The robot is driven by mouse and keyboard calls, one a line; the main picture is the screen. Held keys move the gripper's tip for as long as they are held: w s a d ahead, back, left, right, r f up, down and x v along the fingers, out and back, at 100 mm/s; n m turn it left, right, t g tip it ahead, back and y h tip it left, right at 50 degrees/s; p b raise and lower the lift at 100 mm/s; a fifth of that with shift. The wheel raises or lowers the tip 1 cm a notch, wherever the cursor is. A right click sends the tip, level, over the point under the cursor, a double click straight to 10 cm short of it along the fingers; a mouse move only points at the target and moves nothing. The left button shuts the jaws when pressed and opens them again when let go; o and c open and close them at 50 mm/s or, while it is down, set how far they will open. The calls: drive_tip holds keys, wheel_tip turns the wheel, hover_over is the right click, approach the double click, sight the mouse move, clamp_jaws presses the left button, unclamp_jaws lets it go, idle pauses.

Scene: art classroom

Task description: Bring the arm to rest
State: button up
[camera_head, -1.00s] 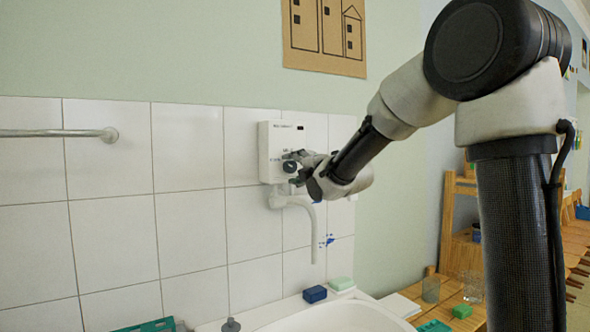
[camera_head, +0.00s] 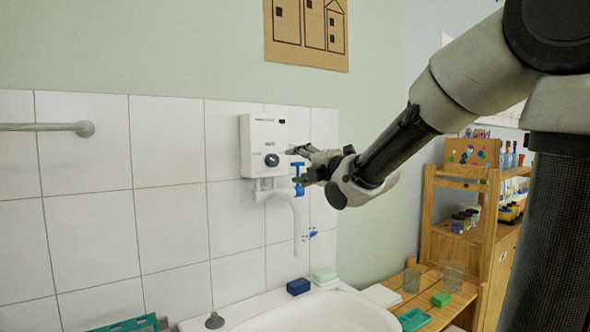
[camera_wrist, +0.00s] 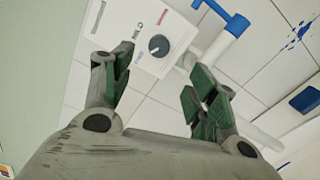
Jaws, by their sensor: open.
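My gripper (camera_head: 300,165) is in front of the tiled wall, at the right side of a white water heater box (camera_head: 262,136). In the wrist view my gripper (camera_wrist: 160,92) has its green-padded fingers spread apart with nothing between them. The heater's dark round knob (camera_head: 272,160) is uncovered in the head view; in the wrist view the knob (camera_wrist: 158,45) shows beyond the fingers, apart from them. My arm reaches in from the upper right.
A towel rail (camera_head: 60,128) is at left. Wooden shelves (camera_head: 470,225) stand at right.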

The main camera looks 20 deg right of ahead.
drive_tip(key=s+d+f+m+g+h, duration=0.3)
drive_tip(key=s+d+f+m+g, duration=0.15)
drive_tip(key=f+m, duration=0.35)
drive_tip(key=s+d+f+m+g+h, duration=0.2)
drive_tip(key=s+d+f+m+g, duration=0.2)
drive_tip(key=s+f+m, duration=0.35)
drive_tip(key=s+d+f+m+g, duration=0.1)
drive_tip(key=s+m, duration=0.3)
drive_tip(key=s, duration=0.6)
drive_tip(key=s+d+f+m+g, duration=0.1)
drive_tip(key=s+m, duration=0.4)
drive_tip(key=s, duration=0.5)
drive_tip(key=shift+d+f+g+h, duration=0.15)
drive_tip(key=shift+f+g+h, duration=0.25)
drive_tip(key=shift+g, duration=0.85)
drive_tip(key=shift+s, duration=0.1)
